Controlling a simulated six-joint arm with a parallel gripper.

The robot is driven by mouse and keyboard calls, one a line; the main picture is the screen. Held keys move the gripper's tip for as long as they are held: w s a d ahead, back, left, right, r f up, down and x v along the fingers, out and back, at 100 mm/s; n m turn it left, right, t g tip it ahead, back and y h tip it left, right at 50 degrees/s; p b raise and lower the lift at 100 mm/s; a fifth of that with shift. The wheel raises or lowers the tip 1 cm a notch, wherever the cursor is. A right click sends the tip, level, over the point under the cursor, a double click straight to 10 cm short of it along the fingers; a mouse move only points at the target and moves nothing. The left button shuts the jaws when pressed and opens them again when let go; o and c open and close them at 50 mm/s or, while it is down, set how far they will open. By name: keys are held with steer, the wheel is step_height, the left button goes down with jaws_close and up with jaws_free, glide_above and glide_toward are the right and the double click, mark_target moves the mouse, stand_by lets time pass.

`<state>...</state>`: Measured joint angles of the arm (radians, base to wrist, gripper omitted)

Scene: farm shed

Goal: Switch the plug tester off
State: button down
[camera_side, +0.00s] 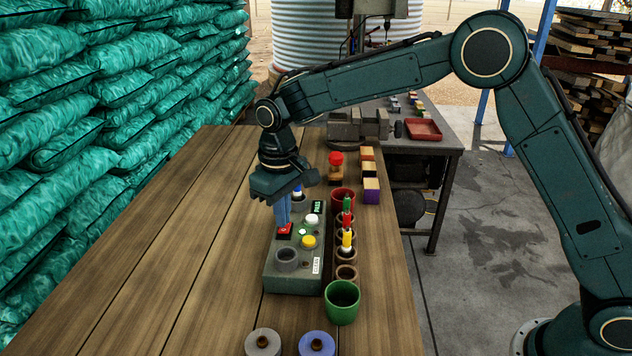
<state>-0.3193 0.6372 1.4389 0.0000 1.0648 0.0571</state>
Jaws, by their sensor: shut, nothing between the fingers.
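The plug tester (277,281) is a grey-green box on the wooden bench. On its top are a red switch (285,231), a white knob (312,219), a small green light (302,232), a yellow button (309,241), a grey round socket (287,256) and a small dark display (317,207) with green characters. My gripper (283,223) points down with its fingers shut and empty. The fingertips are at the red switch, touching it or just above it; I cannot tell which. The fingers and gripper body hide the tester's far left part.
Right of the tester stand a row of cups with coloured plugs (347,240), a green cup (342,302) and several wooden blocks (371,190). Two round pieces, grey (263,343) and blue (317,344), lie in front. The bench's left (170,260) is clear.

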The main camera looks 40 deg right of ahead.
steer(key=shift+f, duration=0.95)
stand_by(0.7)
steer(key=shift+r, duration=3.6)
steer(key=shift+r, duration=0.1)
